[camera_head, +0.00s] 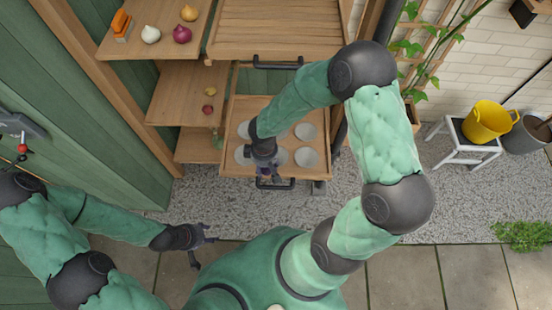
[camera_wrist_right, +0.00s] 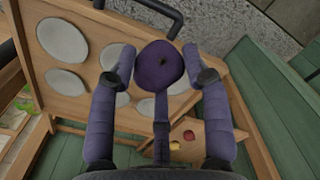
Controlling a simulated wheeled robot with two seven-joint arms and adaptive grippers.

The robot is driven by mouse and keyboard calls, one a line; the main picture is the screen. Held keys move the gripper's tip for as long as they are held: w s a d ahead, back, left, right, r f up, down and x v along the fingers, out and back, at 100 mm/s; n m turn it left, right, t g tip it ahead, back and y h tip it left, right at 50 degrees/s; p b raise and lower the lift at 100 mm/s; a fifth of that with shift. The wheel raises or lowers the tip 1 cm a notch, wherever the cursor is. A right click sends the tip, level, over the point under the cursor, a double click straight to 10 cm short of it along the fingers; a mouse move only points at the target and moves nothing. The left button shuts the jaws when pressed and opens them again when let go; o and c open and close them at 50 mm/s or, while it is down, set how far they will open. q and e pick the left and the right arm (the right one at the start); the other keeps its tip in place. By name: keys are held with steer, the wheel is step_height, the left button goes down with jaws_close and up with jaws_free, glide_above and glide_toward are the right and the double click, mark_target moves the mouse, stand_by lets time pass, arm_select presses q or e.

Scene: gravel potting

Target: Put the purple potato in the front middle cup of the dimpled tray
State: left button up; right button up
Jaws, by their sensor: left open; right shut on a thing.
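The purple potato (camera_wrist_right: 157,66) is held between the fingers of my right gripper (camera_wrist_right: 158,72) in the right wrist view. In the head view this gripper (camera_head: 264,162) is over the front middle part of the dimpled tray (camera_head: 292,146), a wooden tray with round pale cups; it hides the front middle cup at least in part. The tray also shows in the right wrist view (camera_wrist_right: 90,18), with the potato in front of it. The gap between potato and cup cannot be judged. My left gripper (camera_head: 199,246) is open and empty over the paving, left of the tray.
Wooden shelves at the left hold an orange object (camera_head: 122,25), a white onion (camera_head: 150,34), a purple onion (camera_head: 182,34) and a yellow onion (camera_head: 189,13). A dark handle (camera_head: 275,184) is at the tray's front. A yellow bucket (camera_head: 486,121) stands on a white stool at right.

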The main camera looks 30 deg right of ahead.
steer(key=shift+s+f+n+b, duration=0.1)
steer(key=shift+s+n+b, duration=0.3)
steer(key=shift+s+n, duration=0.1)
steer(key=shift+s+d+n+b, duration=0.2)
steer(key=shift+s+n+b, duration=0.2)
steer(key=shift+s, duration=0.1)
steer(key=w+d+f+b, duration=0.1)
steer(key=w+d+f, duration=0.1)
steer(key=w+f, duration=0.1)
steer(key=w+d+f+b, duration=0.1)
steer(key=w+d+f, duration=0.2)
steer(key=w+d+f+b, duration=0.2)
steer(key=w+d+f, duration=0.1)
steer(key=w, duration=0.1)
steer(key=shift+w+d, duration=0.1)
arm_select(q)
step_height(320, 180, down, 9)
steer(key=b, duration=0.2)
steer(key=shift+r, duration=0.15)
arm_select(e)
steer(key=shift+w+d+f, duration=0.1)
steer(key=shift+f, duration=0.8)
steer(key=shift+w+d+f, duration=0.1)
steer(key=shift+f, duration=0.75)
arm_select(q)
steer(key=shift+w, duration=0.1)
arm_select(e)
steer(key=shift+f, duration=0.1)
steer(key=o, duration=1.3)
steer(key=shift+c, duration=0.2)
